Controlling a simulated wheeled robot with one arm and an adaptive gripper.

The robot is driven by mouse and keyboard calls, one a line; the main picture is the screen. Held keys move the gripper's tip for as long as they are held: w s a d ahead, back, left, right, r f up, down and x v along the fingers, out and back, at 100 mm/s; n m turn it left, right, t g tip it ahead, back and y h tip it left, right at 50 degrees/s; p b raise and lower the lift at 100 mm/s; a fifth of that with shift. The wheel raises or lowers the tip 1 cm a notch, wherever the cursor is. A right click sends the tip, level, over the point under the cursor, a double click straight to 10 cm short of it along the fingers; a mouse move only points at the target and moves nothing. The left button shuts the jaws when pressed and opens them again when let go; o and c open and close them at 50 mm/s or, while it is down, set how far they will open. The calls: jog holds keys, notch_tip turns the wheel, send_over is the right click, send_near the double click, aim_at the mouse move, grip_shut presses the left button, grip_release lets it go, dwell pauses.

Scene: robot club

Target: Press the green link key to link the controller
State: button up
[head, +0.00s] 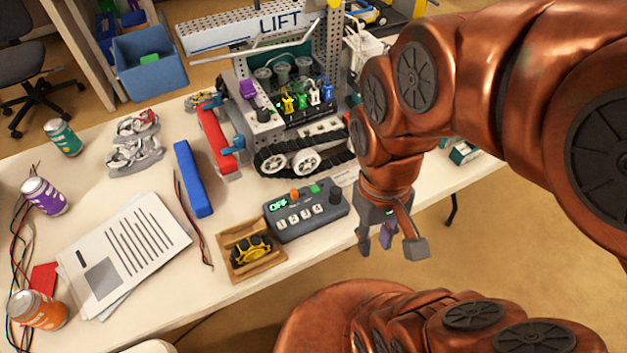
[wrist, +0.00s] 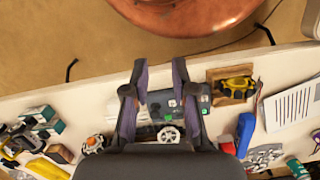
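A dark grey control box (head: 290,222) lies on the table near its front edge. Its small display reads OFF in green. A row of white keys is in front. My gripper (head: 374,243) points down to the right of the box, apart from it, past the table's front edge. In the wrist view my gripper (wrist: 160,62) has its fingers spread with nothing between them. The control box (wrist: 160,97) shows beyond them, partly covered by the fingers.
A wooden tray (head: 228,270) holding a black and yellow device (head: 250,250) sits left of the box. A tracked robot (head: 300,130) stands behind it. A blue bar (head: 192,178), papers (head: 125,245) and several cans lie left. Open floor lies in front of the table.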

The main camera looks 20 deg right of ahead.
grip_shut()
dwell(1.2)
